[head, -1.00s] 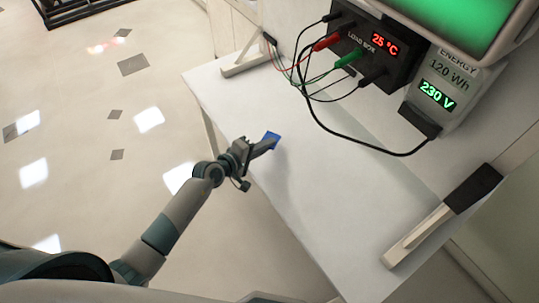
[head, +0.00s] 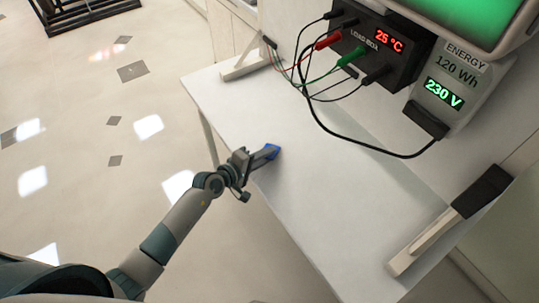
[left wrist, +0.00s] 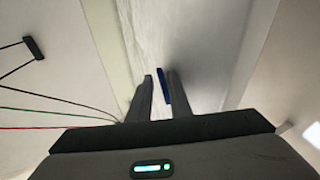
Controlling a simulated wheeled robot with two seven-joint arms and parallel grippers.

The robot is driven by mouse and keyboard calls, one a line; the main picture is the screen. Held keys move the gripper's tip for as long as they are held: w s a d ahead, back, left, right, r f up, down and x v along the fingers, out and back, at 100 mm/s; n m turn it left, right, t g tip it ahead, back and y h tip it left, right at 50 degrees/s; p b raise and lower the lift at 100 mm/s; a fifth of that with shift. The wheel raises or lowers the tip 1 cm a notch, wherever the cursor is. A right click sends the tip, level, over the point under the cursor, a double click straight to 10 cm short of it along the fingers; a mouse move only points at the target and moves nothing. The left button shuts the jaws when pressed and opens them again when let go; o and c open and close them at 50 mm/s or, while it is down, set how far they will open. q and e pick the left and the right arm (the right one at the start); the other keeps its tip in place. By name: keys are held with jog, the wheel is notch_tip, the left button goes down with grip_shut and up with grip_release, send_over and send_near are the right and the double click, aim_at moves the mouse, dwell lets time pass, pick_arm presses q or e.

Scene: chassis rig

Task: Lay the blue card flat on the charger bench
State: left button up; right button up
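The blue card (head: 273,150) is at the left edge of the white charger bench (head: 325,215), at my left gripper's fingertips. In the head view a finger partly covers it. In the left wrist view the blue card (left wrist: 162,84) shows as a thin, slanted blue strip between the two fingers, nearer the right one. My left gripper (head: 266,153) reaches in low over the bench edge. Its fingers (left wrist: 161,88) stand slightly apart, with a gap beside the card. Whether the card lies fully flat is hidden. My right gripper is out of view.
A load box (head: 368,45) with several cables and an energy meter (head: 440,95) stand at the bench's back. A black cable (head: 375,148) loops onto the bench. The bench's front middle is clear.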

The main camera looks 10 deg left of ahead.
pick_arm(q)
jog(key=shift+p+v, duration=1.2)
jog(key=shift+v, duration=1.7)
jog(key=shift+p+v, duration=0.3)
jog(key=shift+v, duration=0.85)
notch_tip(320, 180, up, 7)
jog(key=s+a+p, duration=0.1)
jog(key=s+p, duration=0.1)
jog(key=p, duration=0.4)
jog(key=shift+s+a, duration=0.2)
